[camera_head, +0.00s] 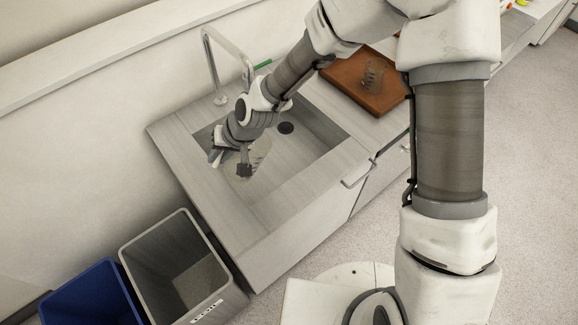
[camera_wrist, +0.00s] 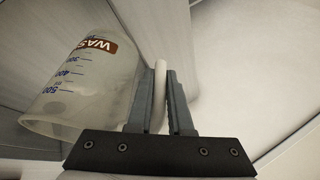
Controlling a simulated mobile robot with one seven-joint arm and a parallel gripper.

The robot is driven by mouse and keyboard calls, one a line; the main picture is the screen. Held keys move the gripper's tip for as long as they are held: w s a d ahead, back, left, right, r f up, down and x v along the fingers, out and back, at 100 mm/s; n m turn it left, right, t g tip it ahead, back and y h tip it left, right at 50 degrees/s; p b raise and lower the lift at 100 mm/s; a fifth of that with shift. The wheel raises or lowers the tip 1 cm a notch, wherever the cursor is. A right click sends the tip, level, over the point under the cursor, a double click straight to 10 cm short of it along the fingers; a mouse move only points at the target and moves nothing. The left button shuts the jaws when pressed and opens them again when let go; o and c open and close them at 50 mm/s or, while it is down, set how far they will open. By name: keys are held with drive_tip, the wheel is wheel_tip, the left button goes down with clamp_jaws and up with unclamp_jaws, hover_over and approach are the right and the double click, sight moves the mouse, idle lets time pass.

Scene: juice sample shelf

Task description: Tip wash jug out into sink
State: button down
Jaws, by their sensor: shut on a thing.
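The wash jug is a clear, cloudy jug (camera_wrist: 85,85) with a brown WASH label and blue volume marks. In the wrist view it is tipped over, its wide open end towards the lower left. My gripper (camera_wrist: 162,72) is shut on its pale handle (camera_wrist: 160,85). In the head view the jug (camera_head: 260,152) is partly hidden by my wrist and hangs over the sink (camera_head: 312,150). I cannot make out any liquid in the jug or falling from it.
A curved tap (camera_head: 213,55) rises behind the sink, close to my arm. A brown tray (camera_head: 345,75) with a clear vessel (camera_head: 374,74) on it is on the counter to the right. A grey bin (camera_head: 170,265) and a blue bin (camera_head: 92,298) stand at the lower left.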

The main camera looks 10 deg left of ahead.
sight(239, 156)
drive_tip(key=shift+w+d+f+g+y, duration=0.3)
drive_tip(key=shift+w+d+y, duration=0.15)
drive_tip(key=shift+d, duration=0.1)
drive_tip(key=shift+w+d+r+m+g+y+p, duration=0.4)
drive_tip(key=shift+g+y+p, duration=0.1)
drive_tip(key=shift+y, duration=0.35)
drive_tip(key=shift+d, duration=0.1)
drive_tip(key=shift+w+d+r+y, duration=0.1)
drive_tip(key=shift+d+r+y, duration=0.05)
drive_tip(key=shift+y, duration=0.25)
drive_tip(key=shift+w+d+g, duration=0.1)
drive_tip(key=shift+g, duration=0.2)
drive_tip(key=shift+w+d+f+g+y+b, duration=0.25)
drive_tip(key=shift+y+b, duration=0.25)
drive_tip(key=shift+b, duration=0.4)
drive_tip(key=shift+w+d+f+m+y+b, duration=0.15)
drive_tip(key=shift+d+f+m+y+b, duration=0.15)
drive_tip(key=shift+y+b, duration=0.15)
drive_tip(key=shift+f+b, duration=0.3)
drive_tip(key=shift+b, duration=0.15)
